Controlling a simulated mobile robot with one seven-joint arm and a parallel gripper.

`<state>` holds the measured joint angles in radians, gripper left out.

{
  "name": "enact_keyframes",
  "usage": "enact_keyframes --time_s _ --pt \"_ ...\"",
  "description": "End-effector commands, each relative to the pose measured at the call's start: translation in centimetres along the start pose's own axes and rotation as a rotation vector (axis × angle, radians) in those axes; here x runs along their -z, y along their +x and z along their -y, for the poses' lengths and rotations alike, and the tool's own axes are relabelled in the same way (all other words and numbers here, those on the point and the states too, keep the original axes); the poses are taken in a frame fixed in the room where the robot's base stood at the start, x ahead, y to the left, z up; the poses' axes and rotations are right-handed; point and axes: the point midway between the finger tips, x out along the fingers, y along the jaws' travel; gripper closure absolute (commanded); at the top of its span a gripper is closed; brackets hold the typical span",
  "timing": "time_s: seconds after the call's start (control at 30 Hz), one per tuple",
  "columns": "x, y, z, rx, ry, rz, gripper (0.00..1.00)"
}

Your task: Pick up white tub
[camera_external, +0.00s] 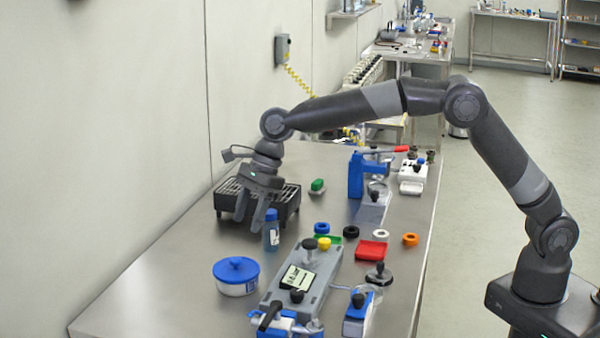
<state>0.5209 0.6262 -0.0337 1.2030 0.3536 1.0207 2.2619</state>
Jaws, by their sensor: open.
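The white tub (237,288) with a blue lid stands upright on the steel table at the front left. My gripper (249,222) points down with its fingers apart and nothing visible between them. It is above and behind the tub in the picture, apart from it. The fingers hang beside a small blue bottle (271,232) and in front of a black slatted tray (284,205). I cannot tell whether a finger touches the bottle.
A grey fixture (323,272) with black knobs lies right of the tub. Coloured rings and a red tray (371,250) sit farther right. A blue clamp device (356,176) stands behind. The table (165,275) is clear left of the tub, towards the wall.

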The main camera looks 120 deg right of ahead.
Motion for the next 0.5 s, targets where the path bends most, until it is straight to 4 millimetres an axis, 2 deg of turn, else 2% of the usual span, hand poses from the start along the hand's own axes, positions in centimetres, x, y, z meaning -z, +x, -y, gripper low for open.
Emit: enact_keyframes --time_s 0.2,0.37,0.5 --pt "0.1 3.5 -0.1 -0.002 -0.001 -0.002 0.51" --pt "0.0 4.6 -0.2 -0.002 -0.002 -0.002 0.51" --pt "-0.1 6.3 -0.5 -0.002 -0.003 -0.002 0.51"
